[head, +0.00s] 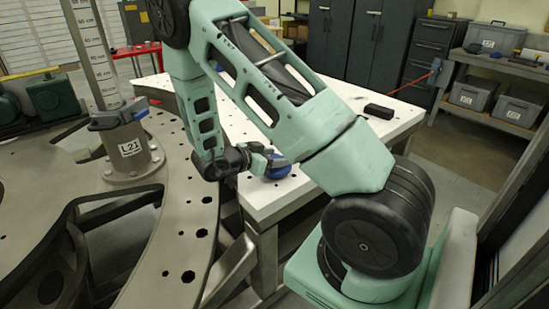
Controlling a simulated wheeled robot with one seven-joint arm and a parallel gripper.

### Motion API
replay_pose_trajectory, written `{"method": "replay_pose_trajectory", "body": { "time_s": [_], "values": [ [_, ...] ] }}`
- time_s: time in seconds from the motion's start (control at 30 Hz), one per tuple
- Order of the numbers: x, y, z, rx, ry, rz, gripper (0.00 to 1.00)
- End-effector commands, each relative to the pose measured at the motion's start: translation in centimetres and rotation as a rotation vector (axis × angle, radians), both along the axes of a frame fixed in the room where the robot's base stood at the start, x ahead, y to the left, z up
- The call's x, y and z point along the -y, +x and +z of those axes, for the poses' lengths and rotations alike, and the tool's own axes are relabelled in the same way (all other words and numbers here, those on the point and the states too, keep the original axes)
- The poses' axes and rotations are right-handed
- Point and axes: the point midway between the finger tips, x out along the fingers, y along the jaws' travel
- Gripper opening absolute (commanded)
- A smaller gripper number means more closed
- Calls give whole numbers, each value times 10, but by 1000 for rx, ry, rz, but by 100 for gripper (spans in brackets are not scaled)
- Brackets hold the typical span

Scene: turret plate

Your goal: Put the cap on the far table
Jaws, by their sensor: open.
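A blue rounded thing (279,168), which looks like the cap, rests on the white table top (270,196) near its left edge. My gripper (266,160) reaches over the table from the left, with its fingers right at the blue thing. The fingers partly cover it, and I cannot tell whether they touch it. The jaws are open. My arm crosses the middle of the view and hides much of the table. I cannot tell from this view which surface is the far table.
A black block (379,111) lies on the white table's far right part. A large grey plate with holes (178,225) bears a graduated post marked L21 (127,148) at left. Shelves with grey bins (475,92) and dark cabinets (378,40) stand behind. Floor shows at right.

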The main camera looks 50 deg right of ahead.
Motion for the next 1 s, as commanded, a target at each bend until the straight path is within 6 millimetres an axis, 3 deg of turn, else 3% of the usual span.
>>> {"method": "replay_pose_trajectory", "body": {
  "time_s": [0.5, 0.83, 0.93, 1.0],
  "values": [
    [-89, 22, 31, 3, 3, 3, 54],
    [-108, 28, 39, 7, 10, 16, 54],
    [-117, 46, 39, 54, 64, 121, 54],
    [-135, 70, 40, 114, 146, 272, 54]
  ]
}}
